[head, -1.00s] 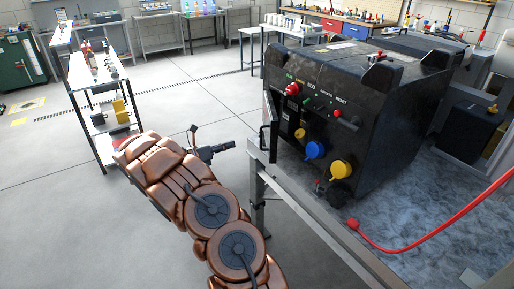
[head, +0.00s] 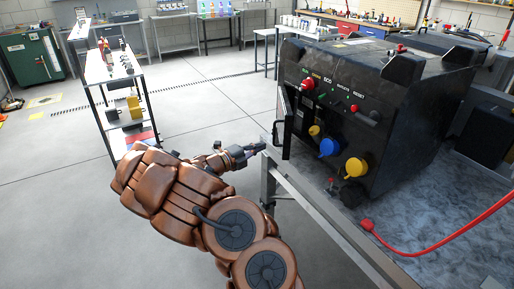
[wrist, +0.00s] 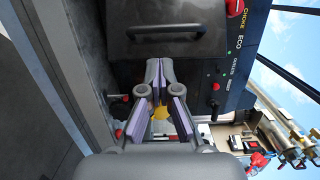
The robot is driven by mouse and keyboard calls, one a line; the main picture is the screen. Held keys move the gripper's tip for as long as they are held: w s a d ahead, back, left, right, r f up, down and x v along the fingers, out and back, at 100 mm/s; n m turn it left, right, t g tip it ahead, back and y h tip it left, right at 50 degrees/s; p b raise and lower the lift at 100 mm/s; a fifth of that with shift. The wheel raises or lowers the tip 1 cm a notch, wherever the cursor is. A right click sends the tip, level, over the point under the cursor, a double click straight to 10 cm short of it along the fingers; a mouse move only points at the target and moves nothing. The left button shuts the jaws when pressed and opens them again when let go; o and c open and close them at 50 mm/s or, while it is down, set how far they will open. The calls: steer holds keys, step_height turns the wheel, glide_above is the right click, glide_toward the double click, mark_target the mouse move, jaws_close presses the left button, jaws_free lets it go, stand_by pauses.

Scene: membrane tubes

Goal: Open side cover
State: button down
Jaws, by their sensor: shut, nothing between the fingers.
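The side cover (wrist: 160,15) is a dark panel on the left side of the black machine (head: 430,115). It carries a black bar handle (wrist: 167,31), which shows at the top of the wrist view. In the head view the handle (head: 280,130) stands out from the machine's left edge, and the cover's face is hidden. My gripper (head: 262,146) is just left of and below the handle in the head view. In the wrist view my gripper (wrist: 160,68) is shut and empty, with its fingertips below the handle and apart from it in the picture.
A metal table rail (head: 315,205) runs below the machine, close to my arm. A white shelf (head: 108,65) stands left; the floor between is clear.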

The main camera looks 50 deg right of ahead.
mark_target(274, 139)
steer(key=p+x, duration=0.1)
steer(key=x, duration=0.6)
steer(key=shift+d, duration=0.2)
steer(key=shift+s, duration=0.1)
stand_by(0.3)
